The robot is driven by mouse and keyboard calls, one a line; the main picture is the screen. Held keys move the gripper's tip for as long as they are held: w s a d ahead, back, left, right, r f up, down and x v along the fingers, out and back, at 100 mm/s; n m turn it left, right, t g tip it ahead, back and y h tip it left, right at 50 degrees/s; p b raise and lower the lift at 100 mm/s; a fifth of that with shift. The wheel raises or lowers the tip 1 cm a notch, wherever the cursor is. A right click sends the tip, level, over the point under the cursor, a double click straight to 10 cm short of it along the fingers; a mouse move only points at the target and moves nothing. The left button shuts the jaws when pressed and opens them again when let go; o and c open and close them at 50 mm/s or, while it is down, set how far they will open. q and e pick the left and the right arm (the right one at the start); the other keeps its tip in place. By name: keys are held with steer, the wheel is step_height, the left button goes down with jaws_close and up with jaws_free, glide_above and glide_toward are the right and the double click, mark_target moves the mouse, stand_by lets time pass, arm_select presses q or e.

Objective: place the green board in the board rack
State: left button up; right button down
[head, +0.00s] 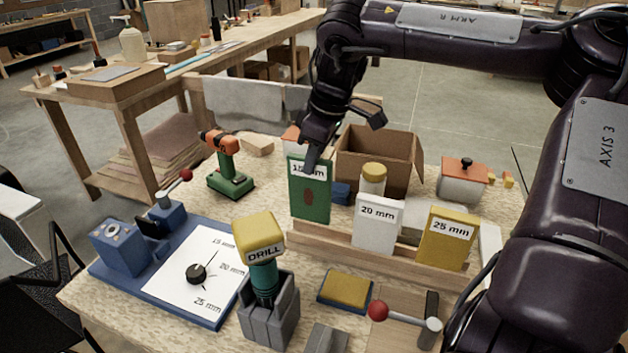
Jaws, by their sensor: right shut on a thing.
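The green board (310,204), labelled 15 mm with a brown oval mark, stands upright. My right gripper (312,158) is shut on its top edge from above. The wooden board rack (345,253) holds a white 20 mm board (376,226) and a yellow 25 mm board (445,243). The green board's lower edge is at the rack's left end, left of the white board. I cannot tell whether it is seated in the rack or just above it. My left gripper is not in view.
A cardboard box (378,150) and a yellow-capped bottle (373,180) stand behind the rack. A yellow DRILL-labelled tool (260,240) in a grey holder, a yellow pad (345,290) and a red-knobbed lever (404,318) stand in front. A green-orange drill (228,165) stands left.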

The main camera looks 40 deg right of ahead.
steer(key=shift+s+d+x, duration=0.1)
steer(key=shift+s+x, duration=0.1)
steer(key=shift+x, duration=0.75)
steer(key=shift+s+d+x, duration=0.15)
steer(key=shift+s+x, duration=0.05)
steer(key=shift+x, duration=0.75)
steer(key=shift+s+d+x, duration=0.1)
steer(key=shift+s+x, duration=0.1)
steer(key=shift+x, duration=0.7)
steer(key=shift+f, duration=0.3)
steer(key=c, duration=1.4)
jaws_free()
steer(key=shift+c, duration=0.2)
steer(key=v, duration=1.2)
steer(key=shift+s+r, duration=0.1)
steer(key=shift+r, duration=0.1)
